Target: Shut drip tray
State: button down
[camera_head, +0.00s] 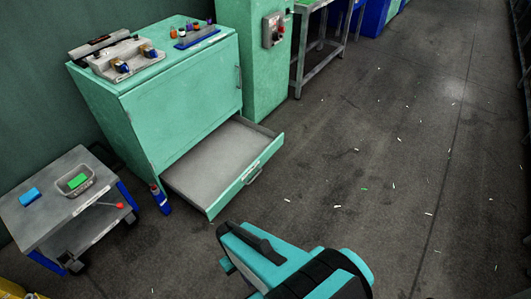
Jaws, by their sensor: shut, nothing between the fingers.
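The drip tray (222,159) is a wide, shallow grey drawer with a green front (245,178) low in the green press cabinet (180,100). It is pulled well out toward the lower right, and its inside looks empty. A handle (255,177) sits on its front. My teal and black arm (290,268) shows at the bottom middle, below and apart from the tray front. I cannot make out gripper fingers in this view.
A grey cart (40,215) with a blue block and a green block in a small bin stands left. A blue bottle (160,199) stands on the floor by the tray's left side. Open floor (400,180) with scattered scraps lies to the right.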

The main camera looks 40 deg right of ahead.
aim_at(208, 176)
jog(key=z, duration=0.2)
jog(key=i, duration=1.2)
jog(key=u, duration=0.35)
